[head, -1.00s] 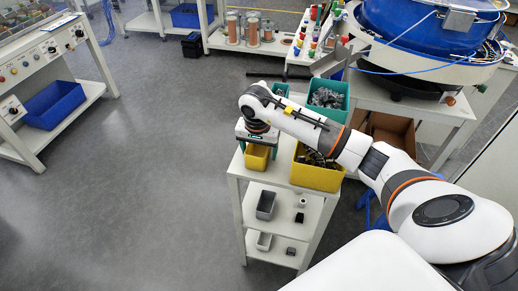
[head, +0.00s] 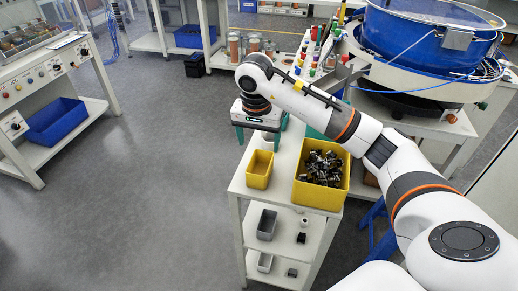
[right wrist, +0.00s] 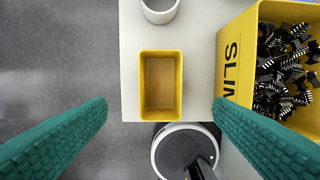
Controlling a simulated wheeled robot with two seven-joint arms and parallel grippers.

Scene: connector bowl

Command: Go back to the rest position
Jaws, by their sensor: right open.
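My right gripper (head: 258,138) is open and empty. In the head view it hangs beyond the small yellow bin, clear of it. In the right wrist view its teal fingers (right wrist: 160,118) are wide apart, with the small yellow bin (right wrist: 160,88) beyond them and apart from them. That bin (head: 259,170) stands on the white table's left edge and looks empty. The large yellow bin (head: 318,198) to its right holds many black connectors (head: 322,168); it also shows in the right wrist view (right wrist: 236,55). My left gripper is not in view.
A white cup (right wrist: 160,8) stands near the small bin. A teal bin (head: 316,133) is partly hidden behind my right arm. Grey trays (head: 267,224) sit on the lower shelves. A blue bowl feeder (head: 425,30) stands at the back right. Open floor (head: 140,180) lies left.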

